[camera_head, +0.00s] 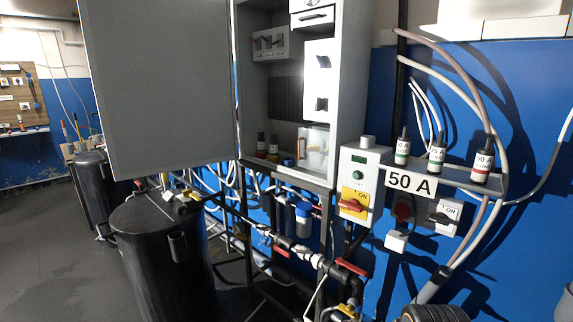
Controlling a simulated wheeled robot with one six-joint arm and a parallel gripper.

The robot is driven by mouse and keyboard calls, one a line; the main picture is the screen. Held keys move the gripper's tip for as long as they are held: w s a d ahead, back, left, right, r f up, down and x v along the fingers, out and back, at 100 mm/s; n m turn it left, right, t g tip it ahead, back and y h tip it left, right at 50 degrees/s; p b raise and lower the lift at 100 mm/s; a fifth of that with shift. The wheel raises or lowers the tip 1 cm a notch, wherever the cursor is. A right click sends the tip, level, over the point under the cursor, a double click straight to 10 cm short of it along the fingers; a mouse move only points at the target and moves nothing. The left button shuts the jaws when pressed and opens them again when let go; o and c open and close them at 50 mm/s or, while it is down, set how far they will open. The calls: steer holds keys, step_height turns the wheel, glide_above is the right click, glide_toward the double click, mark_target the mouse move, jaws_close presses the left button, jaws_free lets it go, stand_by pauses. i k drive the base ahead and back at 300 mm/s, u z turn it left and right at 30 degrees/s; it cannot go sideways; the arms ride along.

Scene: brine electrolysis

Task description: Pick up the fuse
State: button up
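Several labels mark the fuse area. Three small upright cylinders that look like fuses stand in a row on a grey shelf (458,182) at the right. The left fuse (403,152) has a white label and a dark top. The middle fuse (437,157) looks similar, its label partly readable as "5 A". A white "50 A" sign (411,182) hangs on the shelf's front left.
A control box (357,186) with a green panel and red-yellow switch adjoins the shelf's left. Cables (440,57) hang close around the fuses. An open cabinet (350,80) with its door (160,85) swung left stands beside a black tank (165,255). Pipes run below.

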mark_target(403, 141)
steer(key=k, duration=1.65)
steer(key=u, duration=0.95)
steer(key=i, duration=3.7)
steer(key=z, duration=1.95)
steer(key=i, duration=0.55)
steer(key=z, duration=0.65)
